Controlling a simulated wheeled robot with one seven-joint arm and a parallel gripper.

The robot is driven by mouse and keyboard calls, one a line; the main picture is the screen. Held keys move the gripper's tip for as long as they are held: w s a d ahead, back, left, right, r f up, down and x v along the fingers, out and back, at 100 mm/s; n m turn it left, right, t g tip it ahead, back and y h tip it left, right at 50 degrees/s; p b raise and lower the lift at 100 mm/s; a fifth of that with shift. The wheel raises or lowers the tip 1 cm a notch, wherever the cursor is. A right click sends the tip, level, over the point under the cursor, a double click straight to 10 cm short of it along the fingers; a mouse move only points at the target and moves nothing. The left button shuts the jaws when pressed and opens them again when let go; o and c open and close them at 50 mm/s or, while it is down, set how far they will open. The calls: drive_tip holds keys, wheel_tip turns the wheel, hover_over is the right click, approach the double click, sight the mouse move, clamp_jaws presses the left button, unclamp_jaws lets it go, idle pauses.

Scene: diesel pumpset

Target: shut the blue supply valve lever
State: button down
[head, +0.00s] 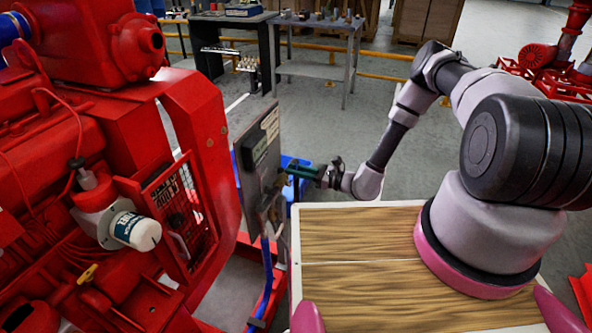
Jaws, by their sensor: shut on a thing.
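My gripper (296,177) is at the right face of the upright grey panel (262,155), beside the red pumpset. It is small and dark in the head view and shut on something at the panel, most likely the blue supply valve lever. The lever itself is hidden by the fingers and too small to make out, so I cannot tell its angle. My arm reaches down to the panel from the right.
The red diesel pumpset (190,120) fills the left side, close to the panel. Grey workbenches (335,70) and a yellow rail (385,77) are at the back. The floor behind the panel and arm is open.

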drive_tip(key=shift+s+f, duration=0.1)
drive_tip(key=shift+f, duration=0.05)
drive_tip(key=c, duration=0.7)
unclamp_jaws()
drive_tip(key=v, duration=1.1)
